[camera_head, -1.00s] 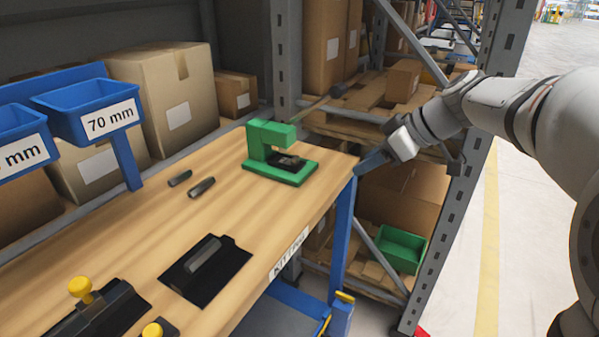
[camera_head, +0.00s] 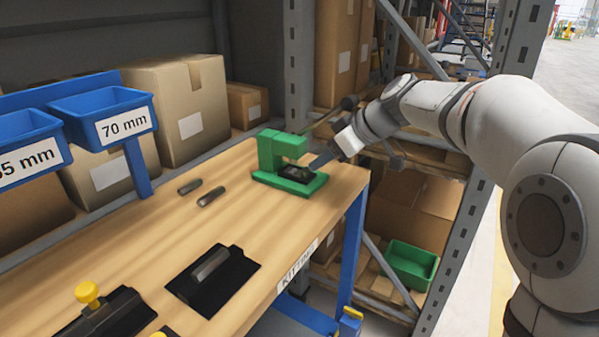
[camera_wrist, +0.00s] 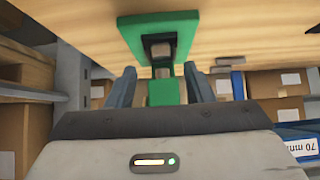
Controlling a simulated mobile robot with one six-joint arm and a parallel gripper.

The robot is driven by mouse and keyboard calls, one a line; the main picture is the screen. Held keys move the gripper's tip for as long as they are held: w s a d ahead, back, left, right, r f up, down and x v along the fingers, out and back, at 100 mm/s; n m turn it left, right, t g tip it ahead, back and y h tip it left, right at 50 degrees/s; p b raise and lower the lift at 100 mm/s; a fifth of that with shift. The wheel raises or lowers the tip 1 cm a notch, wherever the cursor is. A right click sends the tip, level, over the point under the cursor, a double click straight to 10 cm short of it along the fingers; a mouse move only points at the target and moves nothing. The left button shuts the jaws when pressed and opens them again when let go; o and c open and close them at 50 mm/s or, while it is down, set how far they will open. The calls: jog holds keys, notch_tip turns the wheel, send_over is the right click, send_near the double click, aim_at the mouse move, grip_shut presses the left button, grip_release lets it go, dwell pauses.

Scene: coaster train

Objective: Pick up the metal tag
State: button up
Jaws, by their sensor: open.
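A green press-like stand (camera_head: 272,150) stands near the right end of the wooden bench. A small dark, shiny piece, seemingly the metal tag (camera_head: 298,173), lies on its base; its outline is hard to make out. In the wrist view the stand's green base (camera_wrist: 128,28) is at the top, with a small greyish piece (camera_wrist: 161,48) in its dark middle. My gripper (camera_head: 318,164) is just right of the stand, close to the base. In the wrist view its open fingers (camera_wrist: 160,88) are apart, with the green upright between them in the picture. Nothing is held.
Two dark cylinders (camera_head: 200,191) lie left of the stand. A black plate with a grey bar (camera_head: 214,279) and a black fixture with a yellow knob (camera_head: 88,293) are nearer. Blue bins (camera_head: 100,115) and cartons line the back. A metal rack post (camera_head: 298,70) stands behind the stand.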

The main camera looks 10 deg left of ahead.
aim_at(307, 169)
jog(key=x, duration=0.5)
jog(key=shift+f+b, duration=0.1)
jog(key=shift+b, duration=0.3)
jog(key=shift+c, duration=0.5)
grip_shut()
jog(key=shift+r, duration=0.2)
